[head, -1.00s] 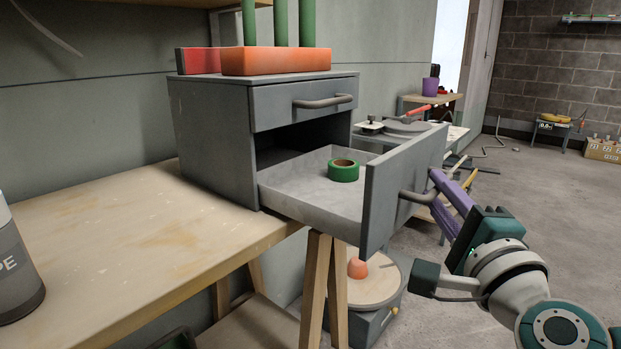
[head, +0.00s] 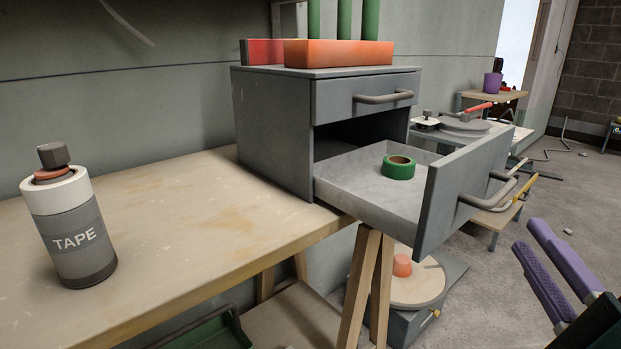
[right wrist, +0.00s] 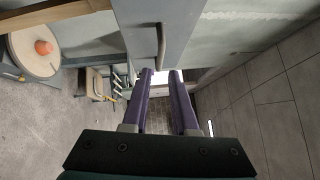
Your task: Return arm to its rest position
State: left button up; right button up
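My right gripper (head: 526,234) is at the lower right of the head view, with two purple fingers apart and nothing between them. It is clear of the handle (head: 488,190) of the pulled-out lower drawer (head: 432,225). In the right wrist view, the fingers (right wrist: 160,74) are also apart, and the handle (right wrist: 160,42) lies beyond their tips. A roll of green tape (head: 398,170) lies in the open drawer. My left gripper is not in view.
The grey cabinet (head: 270,120) stands on a wooden bench (head: 200,215) with a tape bottle (head: 72,225) at left. The open drawer juts past the bench edge. A round-topped stand (head: 425,285) is below the drawer.

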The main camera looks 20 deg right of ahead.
jog(key=s+a+r+n+g+y+p, duration=0.1)
jog(key=a+r+n+g+y+p, duration=0.2)
jog(key=a+r+n+y+p, duration=0.65)
jog(key=s+a+r+n+g+y+p, duration=0.1)
jog(key=a+r+n+g+y+p, duration=0.4)
jog(key=a+n+p, duration=0.6)
jog(key=s+d+r+n+g+h+p, duration=0.6)
jog(key=s+d+r+h+p, duration=0.15)
jog(key=s+p, duration=0.35)
notch_tip(320, 180, up, 35)
jog(key=p, duration=3.4)
jog(key=shift+s+a+y, duration=0.15)
jog(key=shift+y, duration=0.25)
